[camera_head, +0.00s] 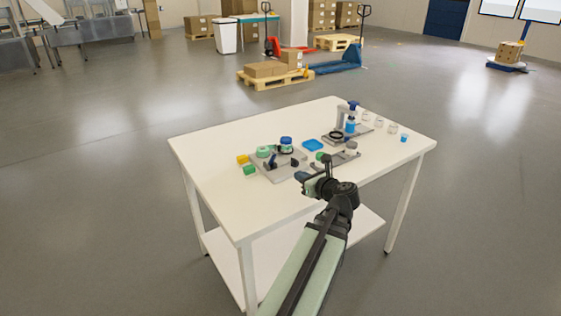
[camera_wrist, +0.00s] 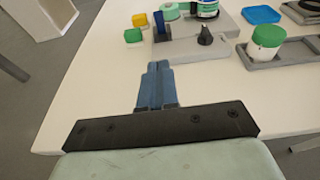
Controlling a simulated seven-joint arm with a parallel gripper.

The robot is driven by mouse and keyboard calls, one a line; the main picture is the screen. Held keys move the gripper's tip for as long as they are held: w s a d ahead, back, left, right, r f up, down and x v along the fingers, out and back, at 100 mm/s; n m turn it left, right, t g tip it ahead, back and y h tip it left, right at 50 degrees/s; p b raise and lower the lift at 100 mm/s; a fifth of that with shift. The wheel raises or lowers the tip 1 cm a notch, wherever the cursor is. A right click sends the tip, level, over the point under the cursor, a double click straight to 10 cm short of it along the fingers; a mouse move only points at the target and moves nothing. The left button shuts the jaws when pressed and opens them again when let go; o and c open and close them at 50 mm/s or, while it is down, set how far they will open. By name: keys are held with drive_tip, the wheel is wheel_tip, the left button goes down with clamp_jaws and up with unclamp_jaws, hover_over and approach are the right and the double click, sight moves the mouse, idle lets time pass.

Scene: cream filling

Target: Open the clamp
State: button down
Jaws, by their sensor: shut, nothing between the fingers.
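What looks like the clamp is on a grey base plate (camera_head: 277,172) at the table's left-centre. It has a dark blue upright part (camera_head: 271,162), also visible in the wrist view (camera_wrist: 161,27), and a black cone-shaped part (camera_wrist: 205,36). A jar with a blue lid (camera_head: 286,142) stands at this fixture; its top is cut off in the wrist view. I cannot tell whether the clamp is open or closed. My gripper (camera_head: 300,176) is shut and empty, in front of the plate and apart from it. Its blue-grey fingers (camera_wrist: 157,66) point toward the plate.
A green-lidded jar (camera_wrist: 267,40) sits in a grey holder right of my gripper. A blue tray (camera_head: 313,145) lies behind. A press-like stand (camera_head: 346,120) and several small jars are at the back right. Yellow (camera_head: 242,159) and green (camera_head: 250,170) blocks lie left. The table's front left is clear.

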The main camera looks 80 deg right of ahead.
drive_tip(key=shift+s, duration=0.25)
drive_tip(key=shift+w, duration=0.1)
approach(275, 157)
drive_tip(key=f, duration=0.1)
drive_tip(key=w+d+f, duration=0.1)
drive_tip(key=f, duration=0.1)
drive_tip(key=shift+w+d+f, duration=0.3)
drive_tip(key=shift+w+f, duration=0.05)
drive_tip(key=shift+w+d+r, duration=0.6)
drive_tip(key=shift+w+d, duration=0.05)
drive_tip(key=shift+w, duration=0.05)
drive_tip(key=shift+w+d+r, duration=0.4)
drive_tip(key=shift+w+d, duration=0.05)
drive_tip(key=shift+w, duration=0.1)
drive_tip(key=shift+r, duration=0.1)
drive_tip(key=shift+w+d+r, duration=0.1)
drive_tip(key=shift+d+r, duration=0.05)
